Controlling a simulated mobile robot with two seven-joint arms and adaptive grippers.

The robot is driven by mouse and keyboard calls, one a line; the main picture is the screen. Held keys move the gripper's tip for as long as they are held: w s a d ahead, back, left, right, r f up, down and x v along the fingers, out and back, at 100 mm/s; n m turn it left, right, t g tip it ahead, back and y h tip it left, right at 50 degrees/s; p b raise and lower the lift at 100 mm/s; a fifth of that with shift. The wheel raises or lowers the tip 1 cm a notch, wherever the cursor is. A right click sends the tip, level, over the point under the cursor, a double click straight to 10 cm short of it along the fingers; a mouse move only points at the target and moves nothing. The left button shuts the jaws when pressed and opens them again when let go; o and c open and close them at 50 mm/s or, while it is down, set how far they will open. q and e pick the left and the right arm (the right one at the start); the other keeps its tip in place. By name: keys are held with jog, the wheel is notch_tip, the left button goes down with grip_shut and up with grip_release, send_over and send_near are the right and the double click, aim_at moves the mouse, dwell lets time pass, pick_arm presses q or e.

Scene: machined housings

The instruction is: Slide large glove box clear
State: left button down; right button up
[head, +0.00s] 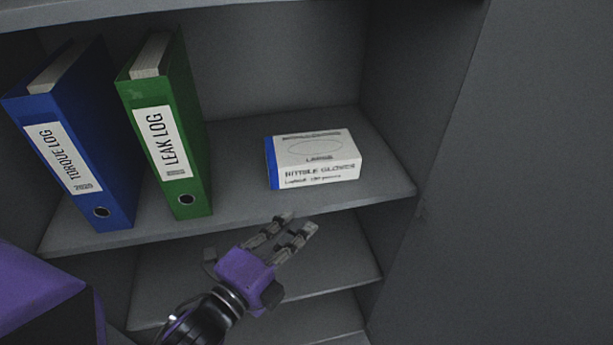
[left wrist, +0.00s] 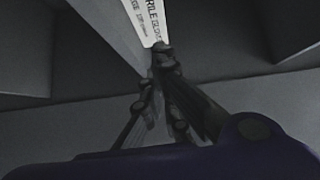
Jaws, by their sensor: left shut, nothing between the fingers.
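The large nitrile glove box (head: 318,160), white with a blue left end, lies on the upper shelf, right of the binders and near the shelf's front edge. Its printed end also shows in the left wrist view (left wrist: 150,18), just beyond my fingertips. My left gripper (head: 298,222) is in front of the shelf edge, below and in front of the box. Its fingers are shut with nothing between them. In the left wrist view the fingertips (left wrist: 160,48) overlap the lower end of the box; I cannot tell whether they touch it. My right gripper is not in view.
A blue binder (head: 66,150) and a green binder (head: 165,130) stand on the shelf (head: 235,160) to the left. The cabinet's right wall (head: 405,100) rises right of the box. Lower shelves (head: 330,255) lie below. Bare shelf shows between green binder and box.

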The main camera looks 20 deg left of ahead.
aim_at(319, 157)
pick_arm(q)
jog(key=shift+m, duration=0.3)
jog(key=x, duration=0.4)
jog(key=p+x, duration=0.1)
jog(key=x, duration=0.3)
jog(key=a+r+p+x, duration=0.1)
jog(key=x, duration=0.3)
jog(key=shift+w, duration=0.25)
jog(key=shift+w+a+f, duration=0.2)
jog(key=shift+w+a, duration=0.2)
jog(key=shift+w, duration=0.05)
